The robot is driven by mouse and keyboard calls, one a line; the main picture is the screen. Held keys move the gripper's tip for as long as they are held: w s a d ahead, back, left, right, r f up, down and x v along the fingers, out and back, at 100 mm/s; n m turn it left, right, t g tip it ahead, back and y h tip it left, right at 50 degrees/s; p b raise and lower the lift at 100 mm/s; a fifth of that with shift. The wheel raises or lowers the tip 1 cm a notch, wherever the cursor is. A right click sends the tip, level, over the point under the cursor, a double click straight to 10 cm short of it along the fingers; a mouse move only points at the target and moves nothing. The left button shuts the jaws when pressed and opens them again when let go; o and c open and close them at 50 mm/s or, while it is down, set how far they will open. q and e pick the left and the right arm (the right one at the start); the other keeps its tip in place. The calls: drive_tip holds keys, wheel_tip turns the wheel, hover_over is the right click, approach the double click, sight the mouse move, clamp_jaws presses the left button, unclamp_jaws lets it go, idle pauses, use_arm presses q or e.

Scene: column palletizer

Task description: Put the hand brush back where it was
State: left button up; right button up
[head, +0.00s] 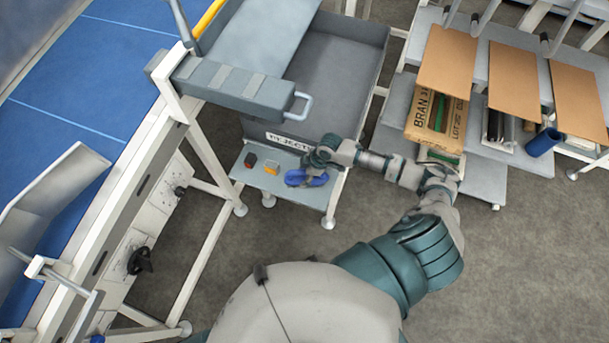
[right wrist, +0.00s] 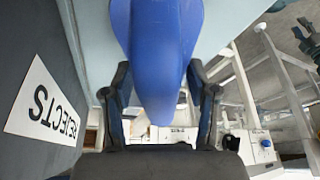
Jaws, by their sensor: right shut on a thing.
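The blue hand brush (head: 308,179) is at the right part of the small grey shelf (head: 284,193) below the rejects bin. My right gripper (head: 313,168) is over the brush and shut on it. In the right wrist view the blue brush (right wrist: 155,55) runs from the top of the picture down between the two dark fingers of my right gripper (right wrist: 160,95). From these views I cannot tell whether the brush touches the shelf. My left gripper is out of view.
A dark red block (head: 250,160) and an orange item (head: 271,168) lie on the shelf's left part. The grey bin (head: 336,107) with a rejects label stands just behind and above. The blue conveyor (head: 85,85) is at left. Cartons and a paper sack (head: 437,112) are at right.

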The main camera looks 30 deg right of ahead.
drive_tip(key=shift+a+f, duration=0.3)
drive_tip(key=o, duration=1.2)
drive_tip(key=shift+o, duration=0.7)
drive_tip(key=shift+d, duration=0.4)
drive_tip(key=v, duration=1.2)
drive_tip(key=shift+a, duration=0.1)
drive_tip(key=shift+a, duration=0.15)
